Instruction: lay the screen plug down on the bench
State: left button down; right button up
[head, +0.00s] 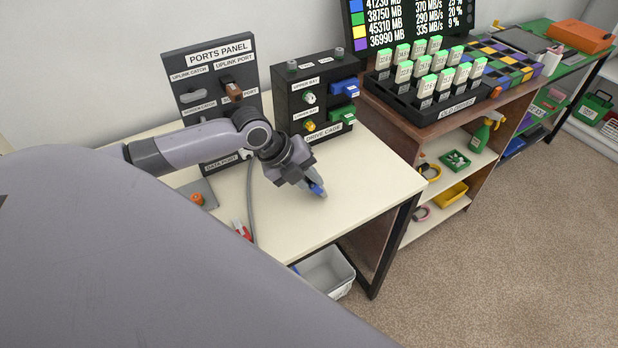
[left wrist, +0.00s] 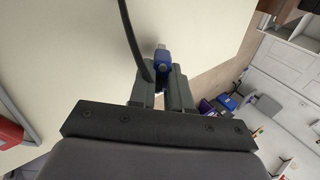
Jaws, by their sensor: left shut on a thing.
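The screen plug (head: 317,189) is blue and sits between the fingertips of my left gripper (head: 308,183), low over the cream bench (head: 365,180). In the left wrist view the plug (left wrist: 161,60) has a pale metal tip pointing away from the gripper. My left gripper (left wrist: 160,82) is shut on it. A dark cable (left wrist: 131,38) runs beside the fingers in that view. I cannot tell whether the plug touches the bench. My right gripper is not in view.
The ports panel (head: 203,60) and the drive cage (head: 293,105) stand at the back of the bench. A grey cable (head: 250,200) and red-handled pliers (head: 241,229) lie left of the gripper. The bench's right part is clear. A grey bin (head: 326,272) is below the front edge.

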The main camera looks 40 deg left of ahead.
pick_arm(q)
jog(key=shift+f, duration=0.35)
jog(key=c, duration=1)
grip_release()
jog(key=shift+s+a+f, duration=0.15)
jog(key=shift+s+f, duration=0.05)
jog(key=shift+f, duration=0.2)
jog(key=o, duration=0.3)
jog(key=shift+o, duration=0.2)
jog(key=shift+s+a, duration=0.1)
jog(key=shift+s+a+r, duration=0.6)
jog(key=shift+s, duration=0.25)
jog(key=shift+s+a+r, duration=0.6)
jog(key=shift+s+a, duration=0.05)
jog(key=shift+s, duration=0.25)
jog(key=shift+s+a+r, duration=0.6)
jog(key=shift+s, duration=0.25)
jog(key=p+v, duration=0.1)
jog(key=v, duration=0.6)
